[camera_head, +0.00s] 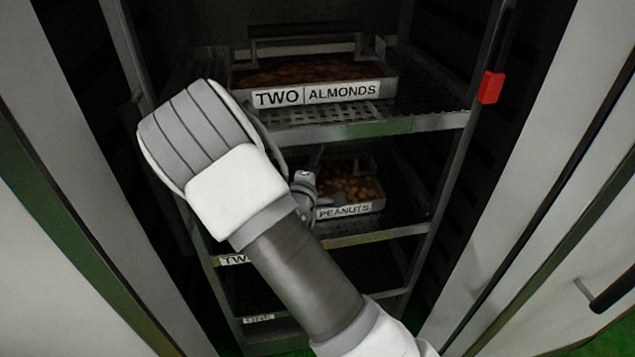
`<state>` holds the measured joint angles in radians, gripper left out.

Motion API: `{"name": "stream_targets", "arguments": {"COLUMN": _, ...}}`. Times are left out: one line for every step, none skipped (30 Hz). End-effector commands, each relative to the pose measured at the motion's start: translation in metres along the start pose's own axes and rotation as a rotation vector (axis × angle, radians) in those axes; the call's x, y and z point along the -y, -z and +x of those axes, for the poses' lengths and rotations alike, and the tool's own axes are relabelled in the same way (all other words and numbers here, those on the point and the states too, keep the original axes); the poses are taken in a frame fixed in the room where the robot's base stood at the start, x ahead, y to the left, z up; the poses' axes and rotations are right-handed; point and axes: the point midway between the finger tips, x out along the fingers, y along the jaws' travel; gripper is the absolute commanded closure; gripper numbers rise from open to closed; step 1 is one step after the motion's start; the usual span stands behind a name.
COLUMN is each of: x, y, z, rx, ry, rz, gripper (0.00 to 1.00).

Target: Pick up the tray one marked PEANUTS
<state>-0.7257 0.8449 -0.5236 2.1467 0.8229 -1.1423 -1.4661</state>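A tray labelled PEANUTS (362,190) sits on the middle shelf of a metal rack and holds brown nuts. My arm hides the left part of its label, so the word before PEANUTS cannot be read. My gripper (318,190) is low behind my forearm, at the left side of this tray. Its fingers are small, dark and partly hidden, so I cannot tell whether they are open, shut or touching the tray.
A tray labelled TWO ALMONDS (316,93) stands on the shelf above. Lower shelves carry labels partly reading TW (234,260) and ONE (258,319). Rack posts and pale cabinet walls (560,150) close in both sides. A red block (490,87) is on the right post.

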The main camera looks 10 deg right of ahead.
Motion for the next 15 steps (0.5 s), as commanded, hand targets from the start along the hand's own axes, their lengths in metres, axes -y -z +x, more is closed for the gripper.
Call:
{"name": "stream_targets", "arguments": {"x": -0.0003, "y": 0.0000, "z": -0.0001, "rx": 0.000, "ry": -0.001, "rz": 0.000, "gripper": 0.82}}
{"name": "stream_targets", "arguments": {"x": -0.0003, "y": 0.0000, "z": -0.0001, "rx": 0.000, "ry": -0.001, "rz": 0.000, "gripper": 0.88}}
{"name": "stream_targets", "arguments": {"x": -0.0003, "y": 0.0000, "z": -0.0001, "rx": 0.000, "ry": -0.001, "rz": 0.000, "gripper": 0.95}}
{"name": "stream_targets", "arguments": {"x": -0.0003, "y": 0.0001, "z": -0.0001, "rx": 0.000, "ry": -0.001, "rz": 0.000, "gripper": 1.00}}
{"name": "stream_targets", "arguments": {"x": -0.0003, "y": 0.0000, "z": -0.0001, "rx": 0.000, "ry": -0.001, "rz": 0.000, "gripper": 1.00}}
{"name": "stream_targets", "arguments": {"x": -0.0003, "y": 0.0000, "z": -0.0001, "rx": 0.000, "ry": -0.001, "rz": 0.000, "gripper": 1.00}}
{"name": "stream_targets", "arguments": {"x": -0.0004, "y": 0.0001, "z": -0.0001, "rx": 0.000, "ry": -0.001, "rz": 0.000, "gripper": 1.00}}
{"name": "stream_targets", "arguments": {"x": -0.0004, "y": 0.0000, "z": -0.0001, "rx": 0.000, "ry": -0.001, "rz": 0.000, "gripper": 1.00}}
{"name": "stream_targets", "arguments": {"x": -0.0004, "y": 0.0001, "z": -0.0001, "rx": 0.000, "ry": -0.001, "rz": 0.000, "gripper": 1.00}}
{"name": "stream_targets", "arguments": {"x": -0.0004, "y": 0.0001, "z": -0.0001, "rx": 0.000, "ry": -0.001, "rz": 0.000, "gripper": 1.00}}
{"name": "stream_targets", "arguments": {"x": -0.0004, "y": 0.0001, "z": -0.0001, "rx": 0.000, "ry": -0.002, "rz": 0.000, "gripper": 1.00}}
{"name": "stream_targets", "arguments": {"x": -0.0004, "y": 0.0001, "z": -0.0001, "rx": 0.000, "ry": -0.002, "rz": 0.000, "gripper": 1.00}}
{"name": "stream_targets", "arguments": {"x": -0.0004, "y": 0.0001, "z": -0.0001, "rx": 0.000, "ry": -0.002, "rz": 0.000, "gripper": 1.00}}
{"name": "stream_targets", "arguments": {"x": -0.0004, "y": 0.0001, "z": -0.0001, "rx": 0.000, "ry": -0.002, "rz": 0.000, "gripper": 1.00}}
{"name": "stream_targets", "arguments": {"x": -0.0004, "y": 0.0001, "z": -0.0002, "rx": 0.000, "ry": -0.002, "rz": 0.000, "gripper": 1.00}}
